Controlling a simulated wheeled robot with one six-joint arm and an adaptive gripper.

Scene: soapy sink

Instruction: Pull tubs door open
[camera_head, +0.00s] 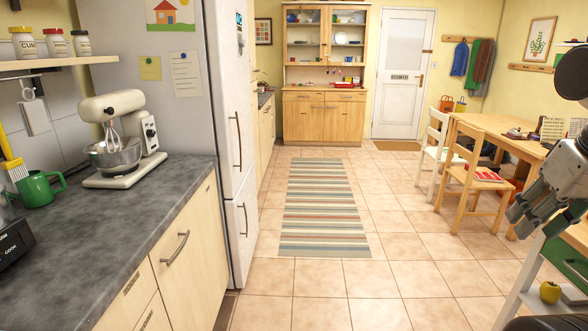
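A pale wood cabinet door (192,255) with a curved metal handle (175,248) is shut under the grey counter at the left. I cannot read any "tubs" label, so I cannot tell which door is the tubs door. My gripper (528,218) is at the right edge, raised, far from the counter fronts. It shows no held thing; its finger gap is unclear.
A striped rug (322,210) lies on open tiled floor. Chairs (470,180) and a table (500,125) stand right; a yellow apple (550,292) is nearer.

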